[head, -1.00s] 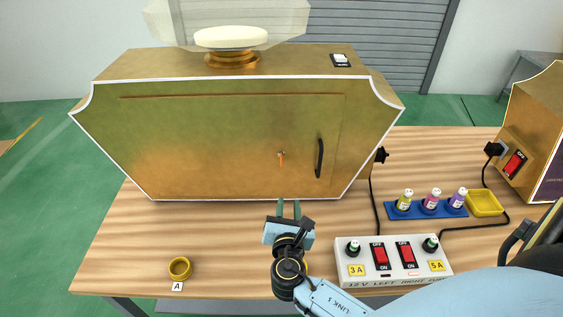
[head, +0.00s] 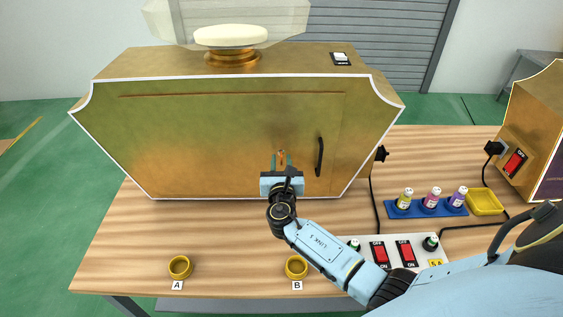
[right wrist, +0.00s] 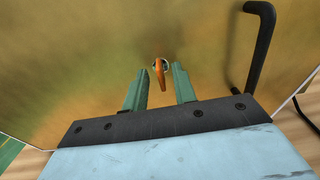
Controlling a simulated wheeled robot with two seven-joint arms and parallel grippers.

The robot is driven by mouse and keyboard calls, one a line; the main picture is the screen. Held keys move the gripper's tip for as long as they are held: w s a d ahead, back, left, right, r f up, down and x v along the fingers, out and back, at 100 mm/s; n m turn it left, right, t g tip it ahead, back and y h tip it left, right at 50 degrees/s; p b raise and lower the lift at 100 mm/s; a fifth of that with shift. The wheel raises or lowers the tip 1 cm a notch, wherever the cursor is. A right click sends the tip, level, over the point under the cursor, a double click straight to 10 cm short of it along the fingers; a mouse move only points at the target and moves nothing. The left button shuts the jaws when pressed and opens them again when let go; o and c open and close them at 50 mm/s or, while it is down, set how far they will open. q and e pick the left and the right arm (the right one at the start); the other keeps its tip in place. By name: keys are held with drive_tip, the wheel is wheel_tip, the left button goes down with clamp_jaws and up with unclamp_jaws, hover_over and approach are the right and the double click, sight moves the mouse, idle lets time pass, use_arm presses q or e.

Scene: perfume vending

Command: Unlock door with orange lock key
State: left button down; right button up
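The orange lock key (head: 281,154) sits in the lock on the front door (head: 230,135) of the gold cabinet. In the right wrist view the key (right wrist: 160,74) hangs down from its round lock, just beyond and between the fingertips. My right gripper (head: 280,161) is in front of the door at the key; its two green fingers (right wrist: 159,78) are apart, with a gap on both sides of the key. The fingers partly cover the key in the head view. My left gripper is not in view.
A black door handle (head: 320,157) is right of the key, close to my right gripper. Yellow rings A (head: 180,267) and B (head: 296,267) sit at the table front. A white switch box (head: 395,245), partly behind my arm, and a blue bottle rack (head: 428,208) stand right.

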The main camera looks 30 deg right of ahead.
drive_tip(key=shift+w+d, duration=0.2)
drive_tip(key=shift+w, duration=0.05)
clamp_jaws()
